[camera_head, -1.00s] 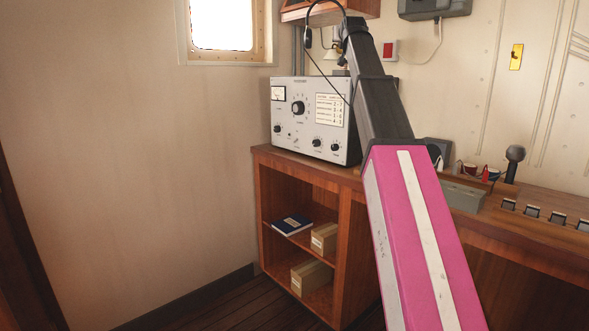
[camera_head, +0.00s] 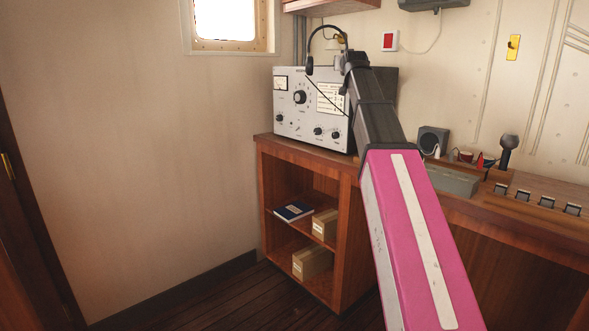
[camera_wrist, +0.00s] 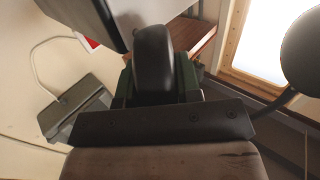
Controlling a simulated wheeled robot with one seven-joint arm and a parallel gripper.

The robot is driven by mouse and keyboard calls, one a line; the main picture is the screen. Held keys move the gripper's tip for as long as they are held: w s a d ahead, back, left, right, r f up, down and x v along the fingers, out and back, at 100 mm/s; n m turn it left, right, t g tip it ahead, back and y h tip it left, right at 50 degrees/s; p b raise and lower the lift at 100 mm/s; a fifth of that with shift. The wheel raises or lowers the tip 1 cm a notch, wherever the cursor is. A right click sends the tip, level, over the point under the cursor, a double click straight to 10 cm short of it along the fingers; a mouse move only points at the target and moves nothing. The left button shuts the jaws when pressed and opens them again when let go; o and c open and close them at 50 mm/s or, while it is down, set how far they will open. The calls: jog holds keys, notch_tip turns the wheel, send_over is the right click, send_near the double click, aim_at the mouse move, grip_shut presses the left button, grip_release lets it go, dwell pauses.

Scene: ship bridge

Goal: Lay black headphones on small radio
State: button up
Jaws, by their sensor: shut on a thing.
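The black headphones (camera_head: 309,66) hang from my gripper (camera_head: 351,61) in the head view, with the headband arched up and one ear cup to the left, in front of the radio's top edge. The silver-grey radio (camera_head: 312,128), with dials and a white label, stands on the wooden counter. My gripper is at the radio's top right, partly hiding its right side. I cannot tell whether headphones and radio touch. In the wrist view one dark ear cup (camera_wrist: 153,62) is between the fingers, and the other ear cup (camera_wrist: 303,52) is at the right edge.
The wooden counter (camera_head: 357,172) has open shelves below with a book (camera_head: 294,211) and boxes (camera_head: 312,262). To the right stand a small speaker (camera_head: 433,140), a grey box (camera_head: 452,180) and a microphone (camera_head: 508,143). A wall cabinet (camera_head: 330,6) hangs above the radio.

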jog(key=s+f, duration=0.2)
jog(key=f, duration=1.2)
jog(key=s+f, duration=0.3)
jog(key=f, duration=1.2)
jog(key=shift+s+f, duration=0.15)
jog(key=shift+f, duration=0.1)
